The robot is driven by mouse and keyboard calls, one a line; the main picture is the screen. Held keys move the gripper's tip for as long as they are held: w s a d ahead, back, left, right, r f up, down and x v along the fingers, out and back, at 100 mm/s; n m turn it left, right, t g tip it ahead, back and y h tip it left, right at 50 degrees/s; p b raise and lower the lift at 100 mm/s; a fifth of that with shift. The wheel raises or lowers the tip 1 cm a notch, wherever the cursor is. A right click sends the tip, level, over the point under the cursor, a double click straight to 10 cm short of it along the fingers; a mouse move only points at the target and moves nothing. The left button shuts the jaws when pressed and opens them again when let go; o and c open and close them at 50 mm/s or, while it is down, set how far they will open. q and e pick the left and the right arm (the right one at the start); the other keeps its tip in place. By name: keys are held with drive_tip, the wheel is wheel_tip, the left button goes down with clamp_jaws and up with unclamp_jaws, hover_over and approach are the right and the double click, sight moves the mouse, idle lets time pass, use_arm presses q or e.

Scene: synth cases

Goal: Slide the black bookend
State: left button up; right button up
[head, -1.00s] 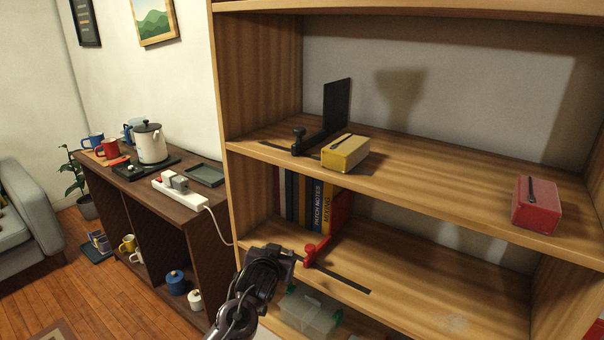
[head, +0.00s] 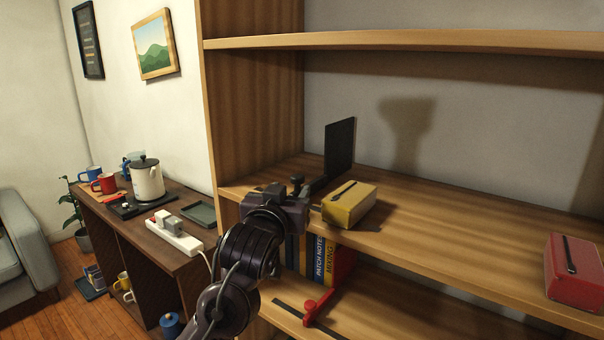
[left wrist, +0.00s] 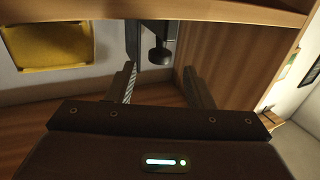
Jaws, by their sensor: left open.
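The black bookend (head: 340,148) stands on the middle shelf near its left side wall, with a tall upright plate. Its small dark knob (head: 297,181) is near the shelf's front edge. My left gripper (head: 303,198) is at that edge, just in front of the knob, and hides part of the bookend's base. In the left wrist view, the open, empty jaws (left wrist: 160,76) point toward the bookend's knob (left wrist: 160,52), which shows between and beyond the fingers. Contact cannot be made out. My right gripper is not in view.
A yellow box (head: 349,204) sits close to the bookend's right; it also shows in the left wrist view (left wrist: 48,45). A red box (head: 574,270) is farther right, with clear shelf between. Books and a red bookend (head: 314,302) are on the shelf below.

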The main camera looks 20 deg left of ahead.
sight(296, 180)
use_arm(q)
drive_tip(key=shift+w+a+r+p, duration=0.1)
drive_tip(key=shift+w+r+p, duration=0.1)
drive_tip(key=shift+w, duration=0.25)
drive_tip(key=shift+w+r+p, duration=0.1)
drive_tip(key=shift+w+p, duration=0.1)
drive_tip(key=shift+w, duration=0.25)
drive_tip(key=w+p, duration=0.1)
drive_tip(key=w, duration=0.3)
drive_tip(key=shift+w, duration=0.3)
drive_tip(key=shift+w+f+p, duration=0.1)
drive_tip(key=shift+w+p, duration=0.15)
drive_tip(key=shift+p, duration=0.05)
drive_tip(key=shift+w, duration=0.1)
drive_tip(key=c, duration=0.8)
clamp_jaws()
drive_tip(key=shift+a, duration=0.1)
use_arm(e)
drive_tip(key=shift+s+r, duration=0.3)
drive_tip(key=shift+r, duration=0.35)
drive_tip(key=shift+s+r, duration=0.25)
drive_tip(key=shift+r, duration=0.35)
